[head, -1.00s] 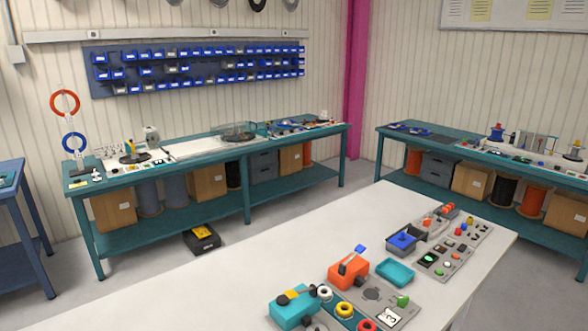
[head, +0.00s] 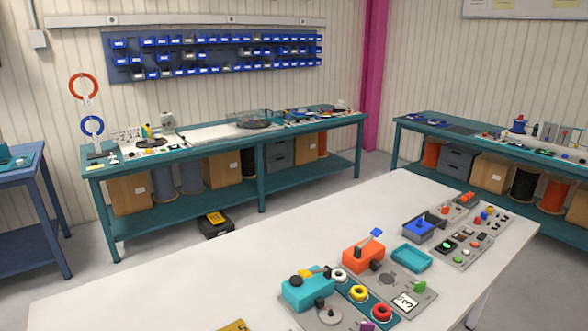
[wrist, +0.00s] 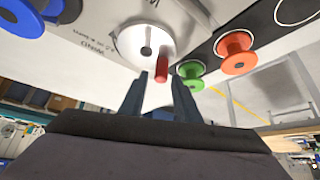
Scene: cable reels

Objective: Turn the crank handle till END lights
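In the wrist view a white round crank disc (wrist: 143,42) with a slot sits on a pale panel with dark lettering, which appears upside down and seems to read WIND. A short red crank handle (wrist: 161,71) stands off the disc's lower right side. My gripper (wrist: 160,80) is open, with its two dark blue fingers apart and the red handle between or just beyond their tips. I cannot tell whether they touch it. My gripper is not in the head view. No light marked END can be made out.
In the wrist view, a green spool (wrist: 190,75) and an orange spool (wrist: 235,52) are right of the handle, and a blue reel (wrist: 20,18) is upper left. The head view shows a white table (head: 180,280) with devices on its right and bare surface on its left.

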